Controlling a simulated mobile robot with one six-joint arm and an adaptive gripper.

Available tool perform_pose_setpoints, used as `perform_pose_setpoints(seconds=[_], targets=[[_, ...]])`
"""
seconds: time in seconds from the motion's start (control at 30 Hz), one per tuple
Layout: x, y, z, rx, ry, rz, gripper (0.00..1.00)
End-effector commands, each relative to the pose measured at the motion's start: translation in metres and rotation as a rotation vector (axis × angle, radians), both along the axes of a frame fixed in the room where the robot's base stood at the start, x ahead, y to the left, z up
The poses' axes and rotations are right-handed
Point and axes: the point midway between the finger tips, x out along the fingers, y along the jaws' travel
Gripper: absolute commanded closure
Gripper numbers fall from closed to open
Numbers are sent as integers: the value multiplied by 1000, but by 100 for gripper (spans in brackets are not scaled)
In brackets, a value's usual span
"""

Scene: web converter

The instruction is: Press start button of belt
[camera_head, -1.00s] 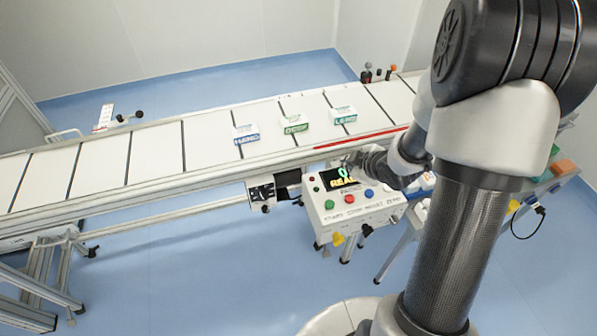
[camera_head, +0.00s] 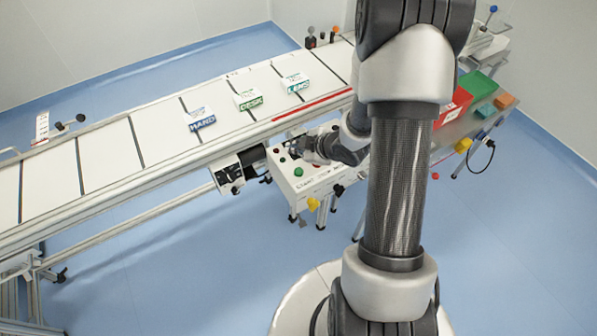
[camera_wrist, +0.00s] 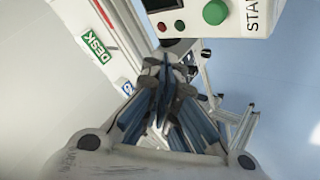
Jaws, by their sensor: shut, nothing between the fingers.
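The white control box (camera_head: 310,182) sits at the near side of the conveyor. A round green button (camera_head: 299,171) is on its top, and part of a "START" label shows below it. In the wrist view this large green button (camera_wrist: 215,11) is at the top edge, beside the cut-off "STAR" label (camera_wrist: 254,16). My gripper (camera_head: 302,150) hangs over the box's display end and hides much of its panel. In the wrist view the gripper (camera_wrist: 166,65) is shut and empty, with its tips below and left of the green button. I cannot tell its height above the panel.
The conveyor belt (camera_head: 155,139) carries boxes marked HAND (camera_head: 200,118), DESK (camera_head: 246,99) and a third one (camera_head: 295,83). A side table with a red bin (camera_head: 453,106) and a green bin (camera_head: 477,85) stands right.

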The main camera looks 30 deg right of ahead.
Motion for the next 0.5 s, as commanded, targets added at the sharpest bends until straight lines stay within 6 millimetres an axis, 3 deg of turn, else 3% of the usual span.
perform_pose_setpoints(seconds=[0.3, 0.5], targets=[[0, 0, -50, 0, 0, 0, 100], [0, 0, -71, 0, 0, 0, 100]])
